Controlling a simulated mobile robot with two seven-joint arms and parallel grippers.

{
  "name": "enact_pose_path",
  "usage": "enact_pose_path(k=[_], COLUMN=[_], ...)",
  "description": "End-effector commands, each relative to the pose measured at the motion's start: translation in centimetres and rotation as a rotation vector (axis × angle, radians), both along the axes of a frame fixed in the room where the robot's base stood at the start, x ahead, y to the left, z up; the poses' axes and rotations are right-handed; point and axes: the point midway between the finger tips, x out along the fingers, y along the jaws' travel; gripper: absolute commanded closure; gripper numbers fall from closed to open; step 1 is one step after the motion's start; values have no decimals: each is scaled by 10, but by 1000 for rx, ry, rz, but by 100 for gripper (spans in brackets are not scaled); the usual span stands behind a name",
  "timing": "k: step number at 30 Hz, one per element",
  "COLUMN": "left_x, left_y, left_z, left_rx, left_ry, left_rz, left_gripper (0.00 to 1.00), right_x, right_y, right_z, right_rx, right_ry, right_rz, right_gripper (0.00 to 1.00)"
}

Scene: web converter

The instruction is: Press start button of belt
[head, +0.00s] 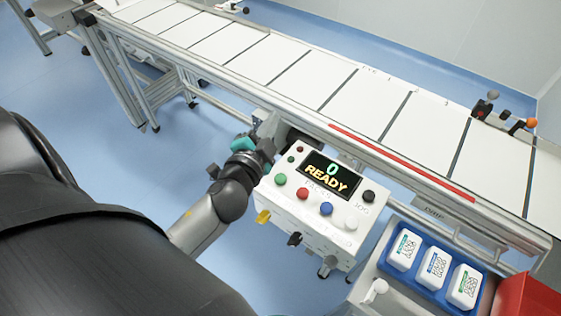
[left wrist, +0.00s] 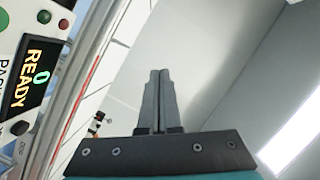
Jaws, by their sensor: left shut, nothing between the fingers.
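The white control box (head: 315,205) stands beside the belt conveyor (head: 300,80). Its dark display (head: 328,174) reads "0 READY". A green button (head: 280,179) is at the left of its row, followed by a red button (head: 302,193), a blue one (head: 326,208) and a white one (head: 350,222). My left gripper (head: 270,124) is by the box's upper left corner, apart from the green button. In the left wrist view its fingers (left wrist: 158,76) are together and empty. My right gripper is not in view.
A blue tray (head: 388,262) with several white bottles is at lower right, next to a red bin (head: 525,300). The conveyor's side rail (head: 400,165) runs just behind the box. A black knob (head: 368,196) sits right of the display. Blue floor is open at left.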

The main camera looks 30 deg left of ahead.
Motion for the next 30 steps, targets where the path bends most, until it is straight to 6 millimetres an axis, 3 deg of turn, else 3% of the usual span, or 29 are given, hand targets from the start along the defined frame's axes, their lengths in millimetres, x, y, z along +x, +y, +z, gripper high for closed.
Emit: enact_pose_path(k=[1, 3, 6, 10, 13, 17, 21, 26, 30], left_x=[8, 15, 19, 16, 10, 1, -10, -17, -20], left_y=[-7, -23, -50, -82, -95, -87, -59, -32, -24], left_z=[23, 48, 67, 65, 44, 6, -27, -45, -49], left_rx=[101, 243, 447, 715, 915, 1137, 1295, 1381, 1401], left_ry=[-71, -148, -214, -213, -142, 26, 234, 398, 445], left_rz=[-77, -191, -367, -603, -776, -960, -1079, -1131, -1142], left_gripper=[100, 100, 100, 100, 100, 100, 100, 100, 100], right_x=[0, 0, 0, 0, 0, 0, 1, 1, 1], right_y=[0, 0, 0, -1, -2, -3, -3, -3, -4], right_z=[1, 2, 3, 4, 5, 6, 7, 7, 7], right_rx=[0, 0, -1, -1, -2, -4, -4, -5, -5], right_ry=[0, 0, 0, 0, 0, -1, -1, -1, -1], right_rz=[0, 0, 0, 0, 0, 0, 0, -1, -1], right_gripper=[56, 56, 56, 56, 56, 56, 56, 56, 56])
